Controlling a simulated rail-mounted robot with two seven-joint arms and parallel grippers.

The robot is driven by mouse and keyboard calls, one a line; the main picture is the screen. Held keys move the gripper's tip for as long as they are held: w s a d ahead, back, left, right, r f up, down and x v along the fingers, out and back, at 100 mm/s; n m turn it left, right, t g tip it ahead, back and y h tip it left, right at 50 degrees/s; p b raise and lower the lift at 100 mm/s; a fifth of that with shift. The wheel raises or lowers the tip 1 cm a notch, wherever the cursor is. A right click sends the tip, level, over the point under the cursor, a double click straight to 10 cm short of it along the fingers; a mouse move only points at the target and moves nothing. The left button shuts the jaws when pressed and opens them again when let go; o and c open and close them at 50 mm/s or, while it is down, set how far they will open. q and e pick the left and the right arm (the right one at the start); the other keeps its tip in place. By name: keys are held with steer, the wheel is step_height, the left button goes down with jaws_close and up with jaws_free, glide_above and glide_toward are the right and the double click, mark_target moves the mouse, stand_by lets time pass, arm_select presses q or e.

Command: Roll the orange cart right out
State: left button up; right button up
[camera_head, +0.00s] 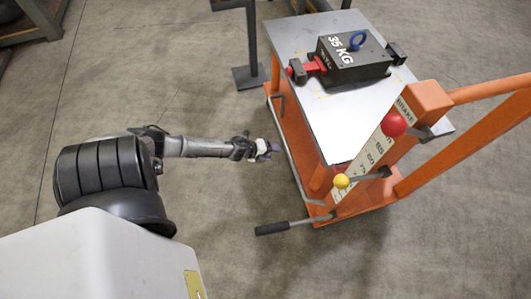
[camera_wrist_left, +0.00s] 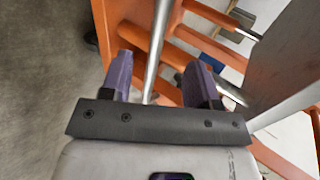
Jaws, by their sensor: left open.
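The orange cart (camera_head: 375,187) stands at the right of the head view, with a grey metal top (camera_head: 300,38) and an orange push handle (camera_head: 490,90). A thin silver bar (camera_head: 292,158) runs low along its left side. My left gripper (camera_head: 274,149) is open beside this bar. In the left wrist view the bar (camera_wrist_left: 158,45) appears between the two purple fingers of my left gripper (camera_wrist_left: 160,72), with the cart's orange frame (camera_wrist_left: 130,45) behind. I cannot tell whether the fingers touch the bar. My right gripper is out of view.
A dark 35 KG block (camera_head: 350,60) with a blue ring lies on the cart top. A red knob (camera_head: 394,124), a yellow knob (camera_head: 341,181) and a black-gripped lever (camera_head: 272,229) stick out from the cart. A dark post (camera_head: 250,70) stands at its far left. Floor at left is clear.

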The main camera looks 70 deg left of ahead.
arm_select(q)
steer(key=a+b+x, duration=0.1)
steer(key=b+x, duration=0.3)
steer(key=x, duration=0.4)
steer(key=shift+w+d+f, duration=0.2)
steer(key=shift+d+f, duration=0.05)
steer(key=shift+d, duration=0.25)
steer(key=shift+c, duration=0.4)
jaws_close()
